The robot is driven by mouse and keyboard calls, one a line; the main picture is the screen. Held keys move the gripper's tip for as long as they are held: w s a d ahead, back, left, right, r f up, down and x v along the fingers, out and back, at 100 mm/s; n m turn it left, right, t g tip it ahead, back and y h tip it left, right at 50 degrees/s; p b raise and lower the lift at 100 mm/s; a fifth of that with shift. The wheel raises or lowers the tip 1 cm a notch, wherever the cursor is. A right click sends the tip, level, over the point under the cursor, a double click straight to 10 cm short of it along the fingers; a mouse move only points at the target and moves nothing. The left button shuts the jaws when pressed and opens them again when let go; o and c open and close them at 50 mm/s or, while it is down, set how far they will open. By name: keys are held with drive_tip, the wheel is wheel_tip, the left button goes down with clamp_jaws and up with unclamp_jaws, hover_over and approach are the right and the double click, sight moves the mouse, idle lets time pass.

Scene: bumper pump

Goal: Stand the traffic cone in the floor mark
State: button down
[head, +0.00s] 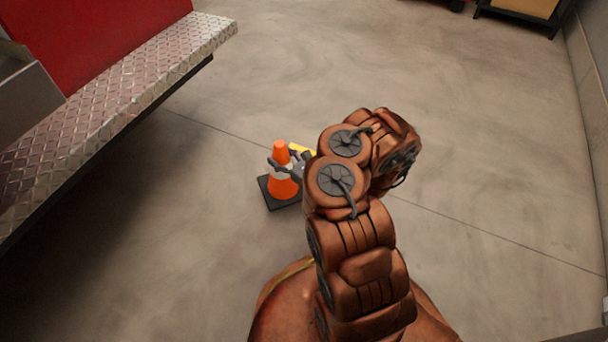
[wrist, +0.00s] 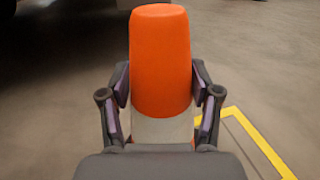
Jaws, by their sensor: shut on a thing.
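The traffic cone (head: 282,183) is orange with a pale band and a dark square base. In the head view it is upright, left of my arm; I cannot tell whether its base touches the floor. My gripper (head: 284,167) is shut on the cone around its pale band. In the wrist view the cone (wrist: 160,60) stands between the two fingers of my gripper (wrist: 160,112). The yellow floor mark (wrist: 262,148) shows as a corner line to the right of the cone in the wrist view. In the head view a bit of the mark (head: 300,149) shows behind the cone; my arm and gripper hide the rest.
A red vehicle with a diamond-plate step (head: 150,75) runs along the left. A dark-framed cart (head: 520,12) stands at the far right, by a wall (head: 590,80). The concrete floor between is clear, with a thin seam across it.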

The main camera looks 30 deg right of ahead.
sight(291, 166)
drive_tip(key=f, duration=0.1)
drive_tip(key=s+f, duration=0.1)
drive_tip(key=d+f, duration=0.1)
drive_tip(key=shift+s+d+f+m+h, duration=0.1)
drive_tip(key=shift+s+m+h, duration=0.2)
drive_tip(key=shift+h, duration=0.1)
drive_tip(key=shift+w+d+f+b, duration=0.1)
drive_tip(key=shift+d+f+b, duration=0.2)
drive_tip(key=shift+b, duration=0.15)
drive_tip(key=w+d+f+b, duration=0.4)
drive_tip(key=w+d+b, duration=0.5)
drive_tip(key=d, duration=0.3)
drive_tip(key=shift+w+d+f, duration=0.15)
drive_tip(key=shift+w+f, duration=0.1)
drive_tip(key=shift+f, duration=0.15)
drive_tip(key=shift+c, duration=1.2)
unclamp_jaws()
